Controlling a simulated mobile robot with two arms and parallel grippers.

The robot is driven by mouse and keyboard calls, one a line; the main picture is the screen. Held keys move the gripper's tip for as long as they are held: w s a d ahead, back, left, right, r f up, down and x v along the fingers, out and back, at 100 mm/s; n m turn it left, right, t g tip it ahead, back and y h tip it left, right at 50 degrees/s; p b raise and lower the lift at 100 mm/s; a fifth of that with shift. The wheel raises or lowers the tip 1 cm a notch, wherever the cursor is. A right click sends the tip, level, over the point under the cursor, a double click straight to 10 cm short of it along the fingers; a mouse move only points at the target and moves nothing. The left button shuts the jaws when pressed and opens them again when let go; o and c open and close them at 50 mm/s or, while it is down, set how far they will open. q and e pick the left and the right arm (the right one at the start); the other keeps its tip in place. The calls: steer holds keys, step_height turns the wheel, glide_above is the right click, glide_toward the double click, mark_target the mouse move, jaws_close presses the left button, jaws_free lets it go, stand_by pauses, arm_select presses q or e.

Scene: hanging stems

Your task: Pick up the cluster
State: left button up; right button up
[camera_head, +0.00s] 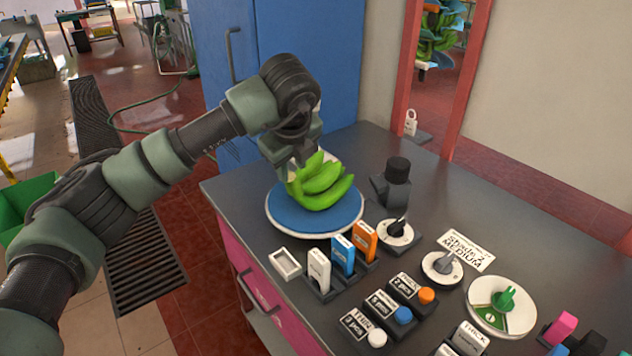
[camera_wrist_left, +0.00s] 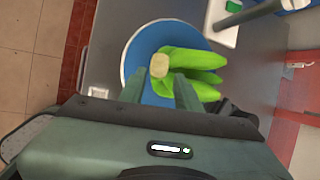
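The cluster (camera_head: 320,184) is a bunch of green bananas resting on a round blue plate with a pale rim (camera_head: 290,217) on the grey counter. My left gripper (camera_head: 292,165) is just above the left, stem end of the cluster, pointing down. In the left wrist view, the cluster (camera_wrist_left: 195,62) fans to the right, and its pale cut stem (camera_wrist_left: 159,66) lies between the two fingertips, with gaps showing on both sides. The left gripper is open. Its fingertips are partly hidden in the head view. My right gripper is not in view.
The counter (camera_head: 435,200) holds a dark block with a knob (camera_head: 392,182), several dials, buttons and upright tags (camera_head: 343,253) in front of and right of the plate. A blue cabinet (camera_head: 305,60) stands behind. A green crate (camera_head: 25,205) is at far left.

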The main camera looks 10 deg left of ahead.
mark_target(291, 175)
arm_select(q)
steer(key=p+x, duration=0.1)
steer(key=x, duration=0.3)
steer(key=shift+w+a+f+p, duration=0.15)
steer(key=shift+w+f+p, duration=0.1)
steer(key=shift+p, duration=0.1)
steer(key=shift+w+f, duration=0.2)
steer(key=shift+f, duration=0.15)
steer(key=shift+c, duration=0.3)
jaws_close()
steer(key=shift+r, duration=0.1)
